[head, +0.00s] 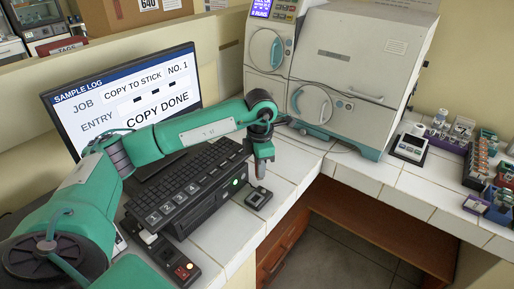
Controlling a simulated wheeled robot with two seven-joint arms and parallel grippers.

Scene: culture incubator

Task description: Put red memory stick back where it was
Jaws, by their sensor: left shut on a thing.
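My left gripper (262,168) points down over the white tiled bench, just right of the keyboard unit. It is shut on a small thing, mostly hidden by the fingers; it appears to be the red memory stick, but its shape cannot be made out. A small black device (258,198) sits on the bench just below the fingertips. The monitor (125,95) reads "SAMPLE LOG", "COPY TO STICK NO. 1" and "COPY DONE". The keyboard unit (190,190) has a green light on its front. My right gripper is not in view.
A white incubator (345,70) stands at the back corner. A small keypad device (409,147) stands right of it. Racks with several small items (482,160) line the right bench. A black box with a red button (178,262) lies at the front left. The bench's front edge is close to the gripper.

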